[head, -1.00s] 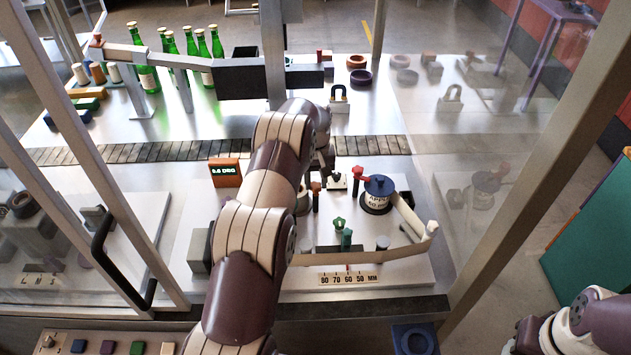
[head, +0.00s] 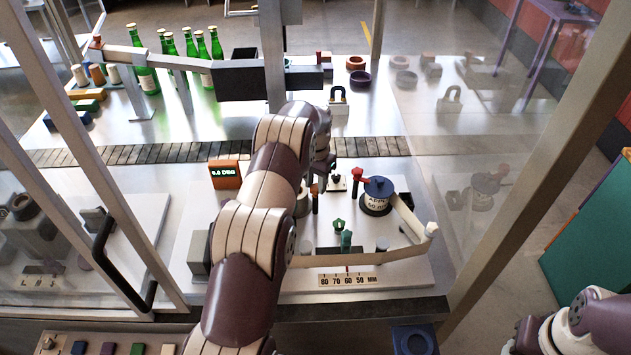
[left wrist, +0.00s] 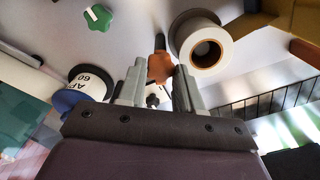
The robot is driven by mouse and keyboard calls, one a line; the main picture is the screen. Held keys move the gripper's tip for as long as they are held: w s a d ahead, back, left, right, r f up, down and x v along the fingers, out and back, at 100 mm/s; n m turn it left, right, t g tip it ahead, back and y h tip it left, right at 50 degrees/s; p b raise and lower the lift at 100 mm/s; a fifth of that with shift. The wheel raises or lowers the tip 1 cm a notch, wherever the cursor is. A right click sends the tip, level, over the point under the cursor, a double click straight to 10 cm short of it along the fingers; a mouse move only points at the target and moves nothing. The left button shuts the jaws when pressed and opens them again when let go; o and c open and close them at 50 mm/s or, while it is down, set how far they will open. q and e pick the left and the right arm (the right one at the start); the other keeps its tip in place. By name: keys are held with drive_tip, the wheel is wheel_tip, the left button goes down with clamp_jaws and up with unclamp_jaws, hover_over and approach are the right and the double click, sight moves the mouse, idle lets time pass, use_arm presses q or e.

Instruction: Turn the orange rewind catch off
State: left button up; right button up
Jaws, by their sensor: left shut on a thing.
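In the head view the left gripper (head: 323,178) reaches down at the catch (head: 314,188), which is mostly hidden by my wrist and fingers. Its dark post shows just below. My right arm shows only at the lower right corner; its gripper is out of view.
A blue-topped labelled reel (head: 377,197), a red knob (head: 358,174) and a green star knob (head: 338,226) stand nearby on the white plate. A white roll (left wrist: 207,48) is close to the fingers. A pale strip (head: 380,255) runs along the front. Glass panels flank both sides.

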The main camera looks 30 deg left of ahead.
use_arm(q)
drive_tip(key=shift+w, duration=0.1)
idle(0.4)
drive_tip(key=o, duration=0.9)
drive_tip(key=shift+o, duration=0.7)
drive_tip(key=shift+w, duration=0.1)
use_arm(e)
drive_tip(key=shift+w, duration=0.15)
